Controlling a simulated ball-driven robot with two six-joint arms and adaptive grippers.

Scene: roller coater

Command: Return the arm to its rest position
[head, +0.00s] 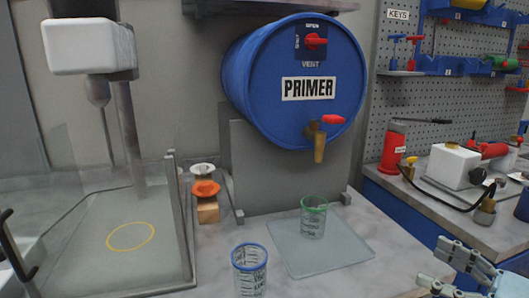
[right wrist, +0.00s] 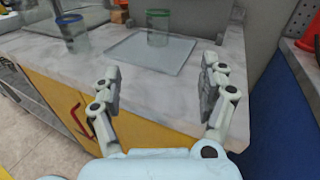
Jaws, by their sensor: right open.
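My right gripper (head: 446,271) is at the lower right of the head view, with its fingers spread and nothing between them. In the right wrist view the open fingers (right wrist: 161,85) stand in front of the grey counter's front edge, apart from the objects on it. A green-rimmed measuring cup (head: 313,217) stands upright on a flat glass-like plate (head: 345,256). It also shows in the right wrist view (right wrist: 158,29). A blue-rimmed measuring cup (head: 249,271) stands on the counter left of the plate, also in the right wrist view (right wrist: 74,33). My left gripper is not in view.
A blue primer drum (head: 290,85) with a red-handled tap (head: 322,135) lies on a stand above the plate. A walled tray with a yellow ring (head: 131,236) is at left. Orange and white knobs (head: 205,189) stand between. A blue bench (head: 430,218) holds tools at right.

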